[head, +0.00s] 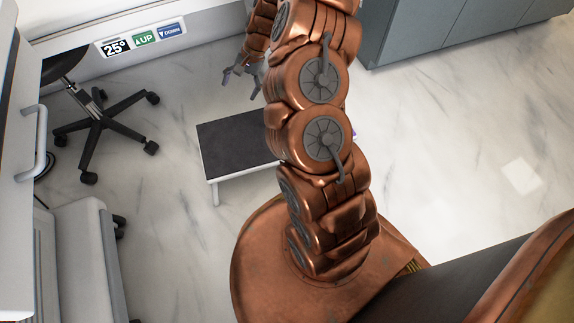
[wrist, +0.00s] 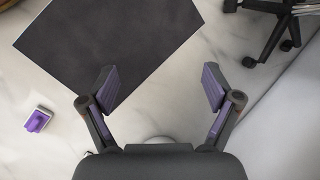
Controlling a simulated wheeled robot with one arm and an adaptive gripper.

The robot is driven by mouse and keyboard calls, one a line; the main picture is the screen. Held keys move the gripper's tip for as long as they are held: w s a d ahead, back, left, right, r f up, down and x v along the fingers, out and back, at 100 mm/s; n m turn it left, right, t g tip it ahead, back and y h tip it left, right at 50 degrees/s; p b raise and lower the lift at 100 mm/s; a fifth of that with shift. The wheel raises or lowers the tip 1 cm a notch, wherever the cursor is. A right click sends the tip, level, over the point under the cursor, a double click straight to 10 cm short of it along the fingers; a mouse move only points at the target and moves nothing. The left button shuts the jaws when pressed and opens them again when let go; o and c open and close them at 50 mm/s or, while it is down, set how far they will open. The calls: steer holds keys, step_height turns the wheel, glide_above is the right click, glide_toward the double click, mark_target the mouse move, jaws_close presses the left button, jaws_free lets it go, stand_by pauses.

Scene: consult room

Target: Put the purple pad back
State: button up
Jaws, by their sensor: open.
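A small purple object on a white base (wrist: 38,120), which looks like the purple pad, lies on the marble floor at the left of the wrist view, apart from the low table. In the head view my arm covers most of that area, and only a tiny purple spot (head: 354,134) shows at its right edge. My gripper (wrist: 158,80) is open and empty, its two purple-lined fingers wide apart, with the table's corner and bare floor beyond them. In the head view my gripper (head: 241,76) is at the top, beyond the low table. The pad is left of the fingers in the wrist view.
A low white-framed table with a dark top (head: 232,142) stands mid-floor; it also shows in the wrist view (wrist: 100,40). A black wheeled chair (head: 104,122) is at left, below a white desk front with a height display (head: 142,40). Grey cabinets (head: 440,30) stand top right. Floor at right is clear.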

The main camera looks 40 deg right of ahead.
steer(key=s+a+r+n+g+h, duration=0.1)
steer(key=s+a+r+n+g, duration=0.2)
steer(key=s+a+r+n, duration=0.85)
steer(key=s+r+h, duration=0.2)
steer(key=s+r, duration=0.2)
steer(key=s, duration=1)
steer(key=s+r+g+h, duration=0.1)
steer(key=s+r, duration=0.4)
steer(key=s, duration=0.9)
steer(key=shift+a+h, duration=0.45)
steer(key=shift+h, duration=0.15)
step_height(320, 180, up, 39)
steer(key=w+t+p, duration=0.1)
steer(key=p, duration=3.6)
steer(key=shift+w, duration=0.15)
